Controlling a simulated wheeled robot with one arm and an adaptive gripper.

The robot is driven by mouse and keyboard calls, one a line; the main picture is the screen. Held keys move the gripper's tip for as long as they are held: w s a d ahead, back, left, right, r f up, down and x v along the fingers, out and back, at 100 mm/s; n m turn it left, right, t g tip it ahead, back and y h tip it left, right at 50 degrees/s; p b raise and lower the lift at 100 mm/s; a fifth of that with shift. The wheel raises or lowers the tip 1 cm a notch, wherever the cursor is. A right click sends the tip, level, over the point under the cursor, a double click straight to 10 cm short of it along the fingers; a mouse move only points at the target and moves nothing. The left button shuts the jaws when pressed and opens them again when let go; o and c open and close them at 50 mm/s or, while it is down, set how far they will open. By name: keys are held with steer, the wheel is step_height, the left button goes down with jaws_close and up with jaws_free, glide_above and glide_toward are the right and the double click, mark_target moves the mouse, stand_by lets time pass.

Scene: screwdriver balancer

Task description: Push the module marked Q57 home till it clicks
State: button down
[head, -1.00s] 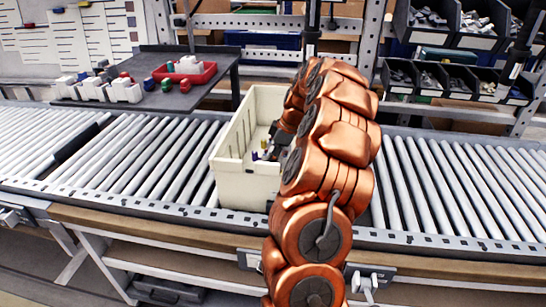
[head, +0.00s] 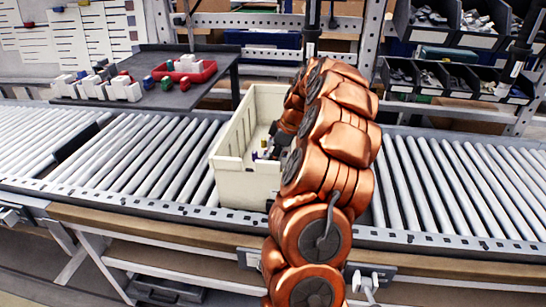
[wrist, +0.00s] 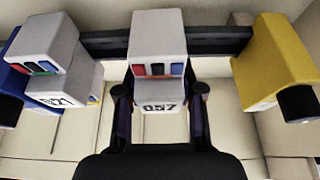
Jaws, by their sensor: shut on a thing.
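The module marked Q57 (wrist: 158,60) is a pale grey block with red and blue windows on its face, in the middle of the wrist view. It stands against a dark rail (wrist: 215,42). My gripper (wrist: 159,98) is shut on it, one dark finger on each side of its label end. Whether the module is fully seated on the rail cannot be told. In the head view the cream tote (head: 240,186) stands on the roller conveyor, and my copper arm reaches into it, hiding most of the inside.
A second pale module (wrist: 50,55) with its own label and a blue part (wrist: 13,85) are at left in the wrist view. A yellow module (wrist: 272,68) with a dark round end is at right. Gaps separate both neighbours from my fingers. The tote's walls surround the work area.

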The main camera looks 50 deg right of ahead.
steer(key=shift+f, duration=0.3)
steer(key=shift+b, duration=0.55)
stand_by(0.6)
steer(key=shift+d, duration=0.1)
steer(key=c, duration=0.7)
jaws_free()
steer(key=shift+o, duration=0.2)
steer(key=v, duration=1.2)
steer(key=shift+r, duration=0.15)
